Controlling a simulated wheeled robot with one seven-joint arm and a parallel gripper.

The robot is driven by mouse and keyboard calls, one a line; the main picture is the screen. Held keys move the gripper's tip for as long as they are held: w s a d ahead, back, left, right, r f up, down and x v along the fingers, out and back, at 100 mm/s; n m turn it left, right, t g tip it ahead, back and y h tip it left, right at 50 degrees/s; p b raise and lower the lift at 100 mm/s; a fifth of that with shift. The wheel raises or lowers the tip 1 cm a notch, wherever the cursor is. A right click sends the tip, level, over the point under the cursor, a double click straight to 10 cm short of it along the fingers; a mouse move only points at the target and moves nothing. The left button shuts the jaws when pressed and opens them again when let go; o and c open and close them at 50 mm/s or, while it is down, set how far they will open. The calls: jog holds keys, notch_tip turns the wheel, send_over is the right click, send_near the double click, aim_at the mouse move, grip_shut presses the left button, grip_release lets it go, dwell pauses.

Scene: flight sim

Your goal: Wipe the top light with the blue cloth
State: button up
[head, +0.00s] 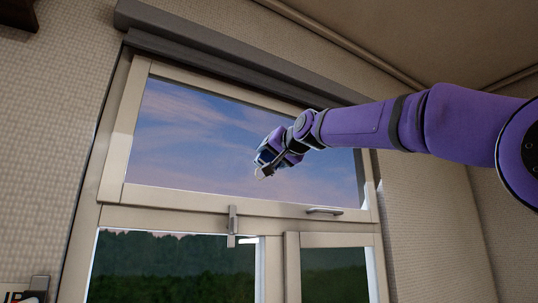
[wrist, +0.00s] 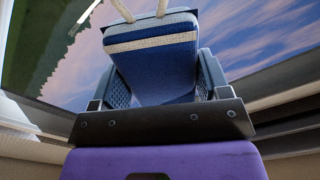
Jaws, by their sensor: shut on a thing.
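The top light (head: 205,135) is the wide upper pane of the window in the head view, with sky showing through it. My gripper (head: 266,165) is in front of the pane, right of its middle and toward its lower part. In the wrist view my gripper (wrist: 158,75) is shut on the blue cloth (wrist: 155,70), a folded blue piece with a pale band and a cord loop at its far end. The pane also fills much of the wrist view's background (wrist: 255,35). I cannot tell whether the cloth touches the glass.
A dark rail (head: 225,62) runs above the window. A latch (head: 232,222) and a handle (head: 324,211) sit on the frame below the pane. Two lower panes (head: 170,268) show trees. Walls flank the window, and a ceiling (head: 440,40) is at upper right.

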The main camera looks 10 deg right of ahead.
aim_at(255, 155)
jog(key=shift+w+a, duration=0.1)
jog(key=shift+s+a, duration=0.25)
jog(key=shift+a, duration=0.35)
jog(key=shift+s+a, duration=0.2)
jog(key=shift+a, duration=0.45)
jog(key=shift+s+a, duration=0.25)
jog(key=shift+a, duration=0.35)
jog(key=shift+v, duration=2.95)
jog(key=v, duration=0.3)
